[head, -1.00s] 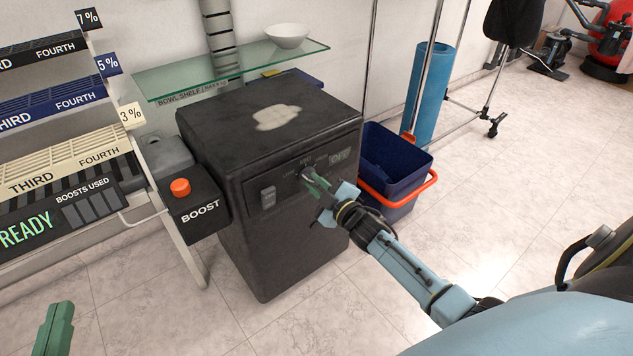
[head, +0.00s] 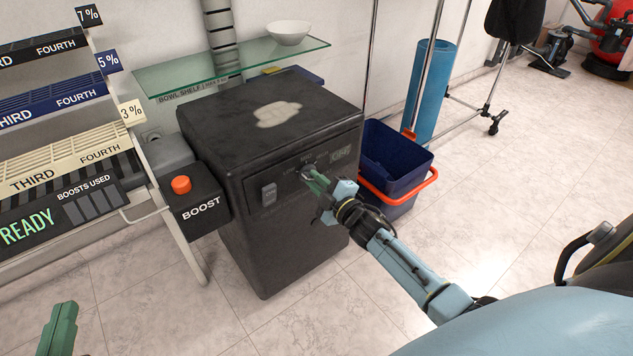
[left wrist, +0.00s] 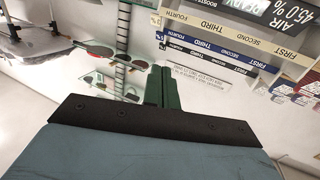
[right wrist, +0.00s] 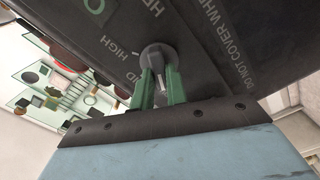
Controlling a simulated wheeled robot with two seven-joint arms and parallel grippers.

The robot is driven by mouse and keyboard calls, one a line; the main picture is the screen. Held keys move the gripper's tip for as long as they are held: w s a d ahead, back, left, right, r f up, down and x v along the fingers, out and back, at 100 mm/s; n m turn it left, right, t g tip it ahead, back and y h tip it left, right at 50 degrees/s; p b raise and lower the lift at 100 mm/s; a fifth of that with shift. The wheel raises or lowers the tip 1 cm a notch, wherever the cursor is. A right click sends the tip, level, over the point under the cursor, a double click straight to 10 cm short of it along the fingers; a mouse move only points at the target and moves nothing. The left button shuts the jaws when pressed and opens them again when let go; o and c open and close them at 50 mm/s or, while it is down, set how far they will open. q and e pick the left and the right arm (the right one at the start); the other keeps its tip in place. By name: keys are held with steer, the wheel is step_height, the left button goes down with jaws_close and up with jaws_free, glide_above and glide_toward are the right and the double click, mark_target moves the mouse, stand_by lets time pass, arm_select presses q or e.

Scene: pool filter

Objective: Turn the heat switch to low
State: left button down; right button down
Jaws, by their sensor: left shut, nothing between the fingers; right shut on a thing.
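The black heater box (head: 285,220) stands on the floor in the head view, with a control panel on its upper front. My right gripper (head: 314,180) is at the panel, shut on the heat switch. In the right wrist view the heat switch (right wrist: 158,57) is a dark round knob with a light pointer mark, between the green fingers of the right gripper (right wrist: 158,85). The word HIGH is printed near it; the low label is not readable there. My left gripper (head: 60,325) is low at the left of the head view; in the left wrist view its fingers (left wrist: 162,88) are together and empty.
A BOOST box (head: 195,205) with an orange button is left of the heater, beside a tiered rack (head: 70,150). A glass shelf (head: 235,68) with a white bowl (head: 289,32) is behind. A blue bucket (head: 395,160) stands close on the right. Floor in front is clear.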

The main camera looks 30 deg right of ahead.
steer(key=c, duration=1.4)
jaws_free()
steer(key=shift+s, duration=0.1)
